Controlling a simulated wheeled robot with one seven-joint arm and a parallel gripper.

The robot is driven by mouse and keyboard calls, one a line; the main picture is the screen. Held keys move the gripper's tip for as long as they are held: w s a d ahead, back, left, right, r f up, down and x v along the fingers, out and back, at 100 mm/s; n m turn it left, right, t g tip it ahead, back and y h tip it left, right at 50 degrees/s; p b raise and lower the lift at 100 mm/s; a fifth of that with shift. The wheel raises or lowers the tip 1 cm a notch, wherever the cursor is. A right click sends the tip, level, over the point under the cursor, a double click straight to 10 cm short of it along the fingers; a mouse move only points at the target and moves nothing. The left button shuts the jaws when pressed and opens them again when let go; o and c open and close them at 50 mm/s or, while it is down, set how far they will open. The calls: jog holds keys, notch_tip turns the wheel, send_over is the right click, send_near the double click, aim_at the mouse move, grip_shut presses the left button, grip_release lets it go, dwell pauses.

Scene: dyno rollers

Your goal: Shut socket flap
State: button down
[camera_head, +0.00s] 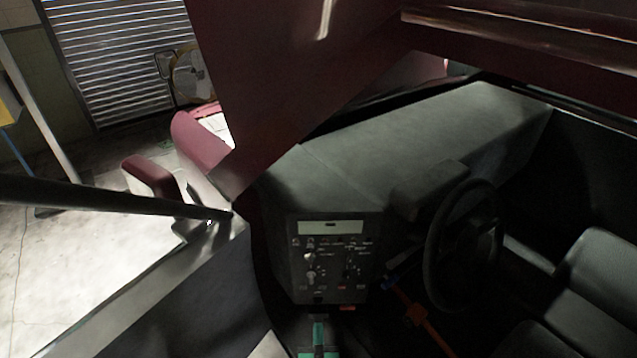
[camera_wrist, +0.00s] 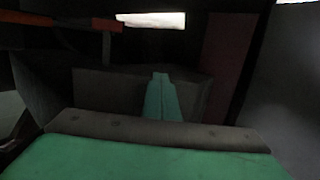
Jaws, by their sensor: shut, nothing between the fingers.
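The dark dashboard control panel (camera_head: 331,262) in the head view carries several small knobs, sockets and labels, with a pale strip (camera_head: 331,227) along its top. A small red mark (camera_head: 347,308) shows at its lower edge. I cannot single out the socket flap or tell whether it is open or shut. My green gripper (camera_head: 318,336) is at the bottom of the head view, just below the panel. In the wrist view its green fingers (camera_wrist: 161,98) are together and empty, in front of a dark grey box-like surface (camera_wrist: 122,92). Any contact with the panel cannot be told.
A steering wheel (camera_head: 462,245) and dark seats (camera_head: 598,290) lie to the right. An orange bar (camera_head: 420,318) is low, right of the panel; an orange bar (camera_wrist: 62,19) also shows in the wrist view. A dark red pillar (camera_head: 285,80) and the open door (camera_head: 150,290) frame the cabin.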

aim_at(318, 318)
dwell(0.4)
jog(key=shift+s+r, duration=0.2)
jog(key=shift+r, duration=0.75)
jog(key=shift+s+r, duration=0.15)
jog(key=shift+r, duration=0.8)
jog(key=shift+w+r, duration=0.3)
jog(key=shift+r, duration=0.05)
jog(key=shift+w, duration=0.8)
jog(key=shift+r, duration=0.1)
jog(key=s, duration=0.8)
dwell(0.6)
